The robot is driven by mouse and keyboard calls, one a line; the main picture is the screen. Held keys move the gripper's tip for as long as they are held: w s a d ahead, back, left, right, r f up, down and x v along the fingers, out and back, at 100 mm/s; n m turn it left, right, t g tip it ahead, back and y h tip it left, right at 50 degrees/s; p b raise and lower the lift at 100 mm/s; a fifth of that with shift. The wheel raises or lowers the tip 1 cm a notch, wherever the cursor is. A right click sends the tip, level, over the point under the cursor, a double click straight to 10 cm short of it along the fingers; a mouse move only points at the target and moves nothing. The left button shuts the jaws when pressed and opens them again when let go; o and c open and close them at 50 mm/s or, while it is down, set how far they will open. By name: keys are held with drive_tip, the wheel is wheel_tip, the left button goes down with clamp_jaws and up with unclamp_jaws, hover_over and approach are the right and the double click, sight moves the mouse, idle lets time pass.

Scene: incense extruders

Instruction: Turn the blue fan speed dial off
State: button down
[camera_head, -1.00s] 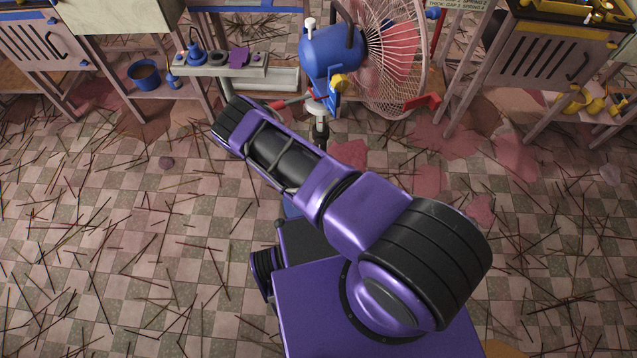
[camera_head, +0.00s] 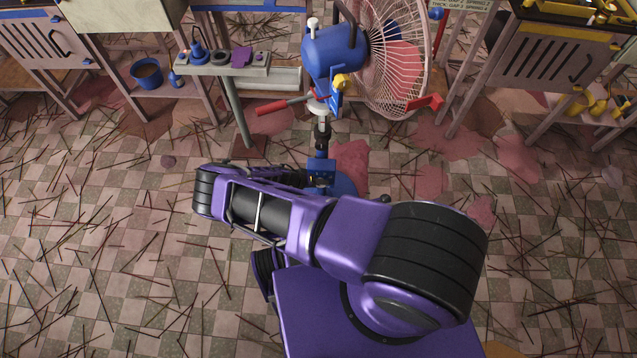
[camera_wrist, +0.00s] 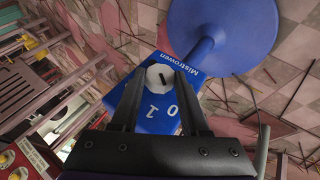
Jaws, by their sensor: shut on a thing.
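The blue fan (camera_head: 335,50) stands at the top centre of the head view, on a pole with a blue control box (camera_head: 321,166). Which figure the mark points to I cannot tell. In the head view my arm hides the gripper and dial.
The round blue fan base (camera_wrist: 204,30) lies beyond the box in the wrist view. A red lever (camera_head: 280,105) sticks out left of the pole. A narrow bench (camera_head: 222,63) with small items stands behind at the left. Thin sticks litter the open tiled floor.

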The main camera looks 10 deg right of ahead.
drive_tip(key=shift+w+a+f+n+g+h, duration=0.15)
drive_tip(key=shift+n+g+h, duration=0.15)
drive_tip(key=shift+h, duration=0.7)
drive_tip(key=shift+c, duration=2)
unclamp_jaws()
drive_tip(key=p+v, duration=0.2)
drive_tip(key=v, duration=1.5)
drive_tip(key=shift+a, duration=0.25)
